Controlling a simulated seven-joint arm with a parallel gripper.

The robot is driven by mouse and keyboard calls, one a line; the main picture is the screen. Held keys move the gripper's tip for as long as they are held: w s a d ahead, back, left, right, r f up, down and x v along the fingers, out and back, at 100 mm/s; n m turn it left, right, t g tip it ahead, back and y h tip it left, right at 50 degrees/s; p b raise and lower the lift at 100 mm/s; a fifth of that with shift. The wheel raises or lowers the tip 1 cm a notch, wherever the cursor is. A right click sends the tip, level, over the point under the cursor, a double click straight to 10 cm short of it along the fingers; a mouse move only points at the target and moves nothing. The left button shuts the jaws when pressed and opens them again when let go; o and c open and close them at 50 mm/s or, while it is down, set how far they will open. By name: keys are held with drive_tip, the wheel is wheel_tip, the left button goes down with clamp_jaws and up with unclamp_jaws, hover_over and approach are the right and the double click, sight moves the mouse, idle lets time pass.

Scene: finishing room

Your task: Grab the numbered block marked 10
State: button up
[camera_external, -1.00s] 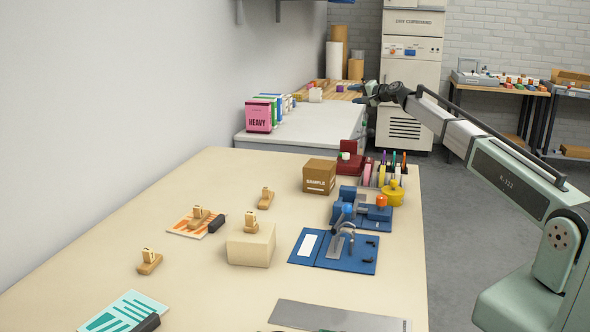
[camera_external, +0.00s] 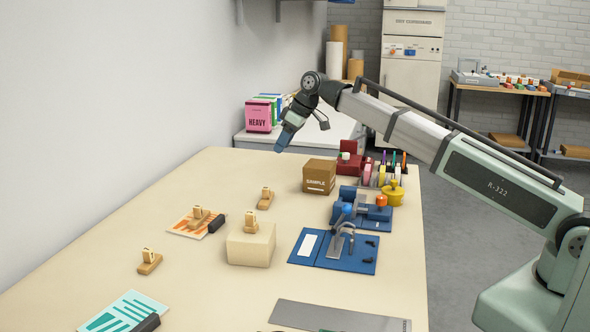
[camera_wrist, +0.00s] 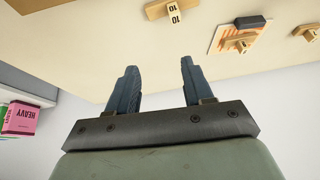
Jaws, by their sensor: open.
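The numbered block marked 10 (camera_wrist: 173,13) is a small wooden block with a white label, at the top edge of the wrist view and partly cut off. It matches the far wooden block (camera_external: 266,198) on the table in the external view, where its number is too small to read. My gripper (camera_external: 281,146) is raised above the far end of the table, beyond the block and apart from it. In the wrist view my gripper (camera_wrist: 158,75) has its two blue fingers spread with nothing between them.
A cardboard box (camera_external: 319,178) stands right of the block. Another wooden block sits on an orange card (camera_external: 183,229), one on a beige box (camera_external: 251,247), and one on the bare table (camera_external: 149,262). Blue fixtures (camera_external: 349,252) line the right side. A wall bounds the left.

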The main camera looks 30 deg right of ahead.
drive_tip(key=s+a+n, duration=0.1)
drive_tip(key=s+a, duration=0.1)
drive_tip(key=s, duration=0.1)
hover_over(266, 188)
drive_tip(key=s+d, duration=0.1)
drive_tip(key=d, duration=0.1)
wheel_tip(266, 188, down, 8)
drive_tip(key=r, duration=0.1)
drive_tip(key=shift+g+h, duration=0.4)
drive_tip(key=shift+s+d+x, duration=0.1)
drive_tip(key=shift+s+x, duration=0.05)
drive_tip(key=shift+x, duration=1.4)
drive_tip(key=shift+s+d+x, duration=0.1)
drive_tip(key=shift+s+x, duration=0.1)
drive_tip(key=shift+x, duration=1.4)
drive_tip(key=shift+f, duration=0.15)
drive_tip(key=shift+c, duration=0.3)
clamp_jaws()
